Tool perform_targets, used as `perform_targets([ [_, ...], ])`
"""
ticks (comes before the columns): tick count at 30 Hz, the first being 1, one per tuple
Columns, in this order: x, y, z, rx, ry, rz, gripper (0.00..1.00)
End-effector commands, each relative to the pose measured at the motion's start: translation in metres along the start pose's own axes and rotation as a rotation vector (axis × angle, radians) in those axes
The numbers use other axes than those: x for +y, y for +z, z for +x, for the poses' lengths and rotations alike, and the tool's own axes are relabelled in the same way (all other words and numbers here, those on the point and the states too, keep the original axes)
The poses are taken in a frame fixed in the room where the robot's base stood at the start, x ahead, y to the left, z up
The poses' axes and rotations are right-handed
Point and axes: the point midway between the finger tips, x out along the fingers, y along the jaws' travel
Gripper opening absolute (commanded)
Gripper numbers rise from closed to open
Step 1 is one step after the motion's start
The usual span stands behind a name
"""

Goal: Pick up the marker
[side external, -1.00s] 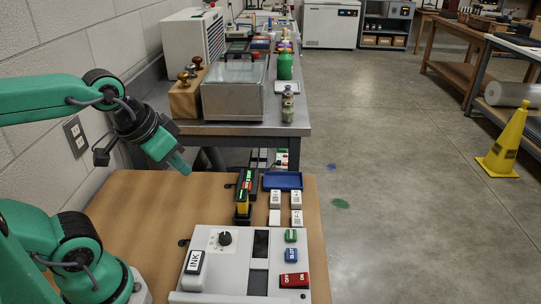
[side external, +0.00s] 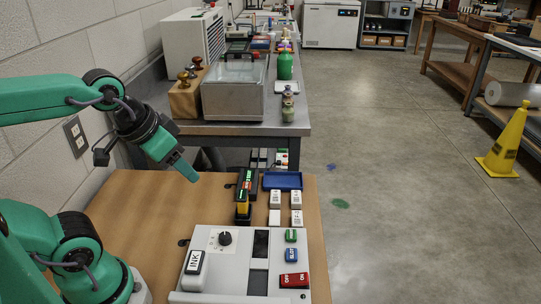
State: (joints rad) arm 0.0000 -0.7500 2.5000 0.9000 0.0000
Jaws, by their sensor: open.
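I cannot pick out the marker with certainty. A slim dark upright piece (side external: 246,181) with green and red patches stands on the wooden table, with a yellow part (side external: 242,208) at its lower front. It is too small to tell whether this is a marker or a holder of markers. My gripper (side external: 192,177) is above the table's back left part, to the left of this piece and clear of it. It points down and to the right, and the jaws are open with nothing seen between them.
A blue tray (side external: 283,188) and several small white blocks (side external: 275,217) lie right of the dark piece. A grey device (side external: 222,273) with a knob and labelled keys fills the table's front. Bare wood (side external: 150,210) shows at left. A metal bench (side external: 190,128) stands behind.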

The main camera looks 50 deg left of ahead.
Motion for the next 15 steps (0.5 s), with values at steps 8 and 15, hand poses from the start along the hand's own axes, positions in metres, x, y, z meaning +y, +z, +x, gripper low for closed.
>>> perform_targets([
  [8, 0.000, -0.009, 0.001, -0.016, 0.001, 0.066, 0.53],
  [15, 0.002, -0.039, 0.009, -0.064, 0.012, 0.286, 0.53],
])
